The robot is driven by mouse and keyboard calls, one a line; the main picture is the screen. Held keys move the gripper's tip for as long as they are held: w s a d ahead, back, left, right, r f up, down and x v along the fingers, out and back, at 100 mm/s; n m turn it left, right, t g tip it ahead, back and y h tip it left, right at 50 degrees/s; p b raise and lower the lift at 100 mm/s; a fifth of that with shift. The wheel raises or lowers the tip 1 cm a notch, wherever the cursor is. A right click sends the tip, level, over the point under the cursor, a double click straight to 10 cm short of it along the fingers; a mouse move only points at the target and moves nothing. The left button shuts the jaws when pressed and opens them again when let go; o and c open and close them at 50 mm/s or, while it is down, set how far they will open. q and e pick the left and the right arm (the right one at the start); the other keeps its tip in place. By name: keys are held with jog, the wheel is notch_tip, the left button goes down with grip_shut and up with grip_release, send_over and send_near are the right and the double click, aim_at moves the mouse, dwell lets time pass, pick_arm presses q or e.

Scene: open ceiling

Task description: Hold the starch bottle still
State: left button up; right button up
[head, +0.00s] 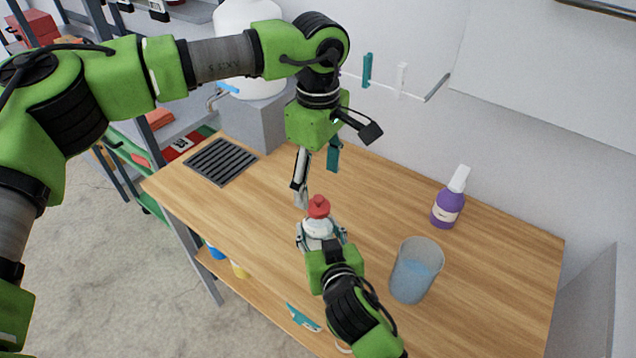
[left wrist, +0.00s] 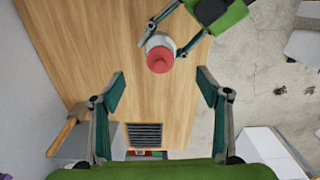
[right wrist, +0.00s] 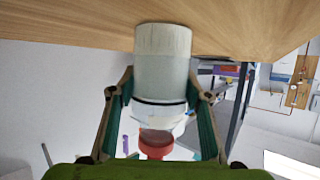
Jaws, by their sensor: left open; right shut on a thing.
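The starch bottle (head: 317,229) is white with a red cap (head: 318,205) and is upright at the worktop. My right gripper (head: 322,240) is shut around its body from the front. In the right wrist view the pale bottle (right wrist: 161,75) appears upside down between both fingers (right wrist: 162,95). I cannot tell whether its base touches the wood. My left gripper (head: 317,172) is open and empty, just above and behind the cap, pointing down. In the left wrist view the red cap (left wrist: 160,60) lies ahead of the open fingers (left wrist: 160,80), apart from them.
On the wooden worktop (head: 500,262), a purple spray bottle (head: 447,208) and a clear beaker with blue liquid (head: 412,280) stand to the right. A dark grate (head: 221,162) lies at the left. A rail with clips (head: 400,85) runs along the wall behind.

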pick_arm(q)
jog(key=shift+r, duration=0.15)
pick_arm(e)
jog(key=o, duration=1.4)
